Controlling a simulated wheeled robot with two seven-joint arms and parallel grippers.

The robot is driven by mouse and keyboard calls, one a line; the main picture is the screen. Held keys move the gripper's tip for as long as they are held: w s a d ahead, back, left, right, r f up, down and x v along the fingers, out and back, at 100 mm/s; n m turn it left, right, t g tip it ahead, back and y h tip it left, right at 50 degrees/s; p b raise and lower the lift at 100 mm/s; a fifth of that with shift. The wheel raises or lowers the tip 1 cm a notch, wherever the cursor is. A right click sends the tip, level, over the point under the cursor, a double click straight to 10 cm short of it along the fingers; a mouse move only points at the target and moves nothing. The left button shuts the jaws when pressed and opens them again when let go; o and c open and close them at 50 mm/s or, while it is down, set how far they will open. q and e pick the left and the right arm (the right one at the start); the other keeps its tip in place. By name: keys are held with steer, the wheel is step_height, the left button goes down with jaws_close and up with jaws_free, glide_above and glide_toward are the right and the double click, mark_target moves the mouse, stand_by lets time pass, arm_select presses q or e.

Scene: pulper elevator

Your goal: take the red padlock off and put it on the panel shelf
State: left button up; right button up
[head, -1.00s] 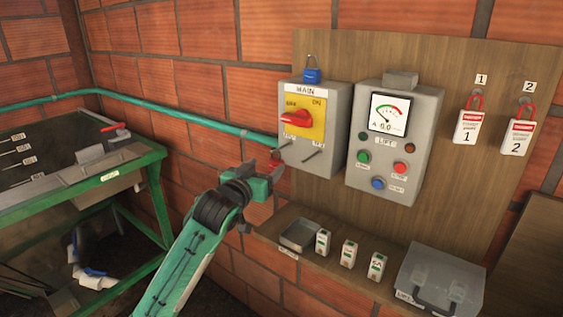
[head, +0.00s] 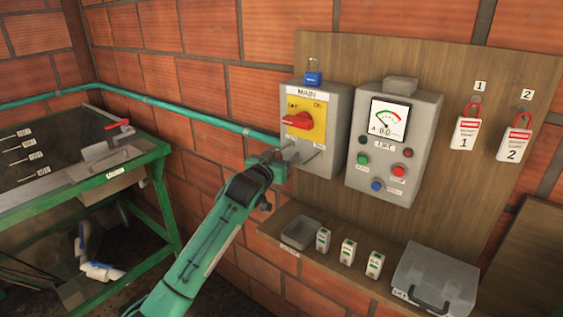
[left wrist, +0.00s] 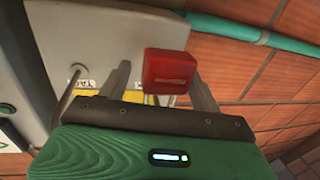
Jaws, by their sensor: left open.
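The red padlock (left wrist: 167,70) shows in the left wrist view between the two fingers of my open left gripper (left wrist: 162,84), near the side of the grey MAIN box. I cannot tell whether a finger touches it. In the head view my left gripper (head: 287,154) is at the lower left of the MAIN box (head: 337,125) and hides the padlock. The padlock's shackle is not clearly seen. The panel shelf (head: 330,267) runs below the boxes. My right gripper is not in view.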

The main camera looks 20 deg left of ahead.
arm_select(q)
steer(key=c, duration=1)
steer(key=shift+c, duration=0.2)
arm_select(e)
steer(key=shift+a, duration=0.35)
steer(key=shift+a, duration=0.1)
arm_select(q)
steer(key=shift+r, duration=0.1)
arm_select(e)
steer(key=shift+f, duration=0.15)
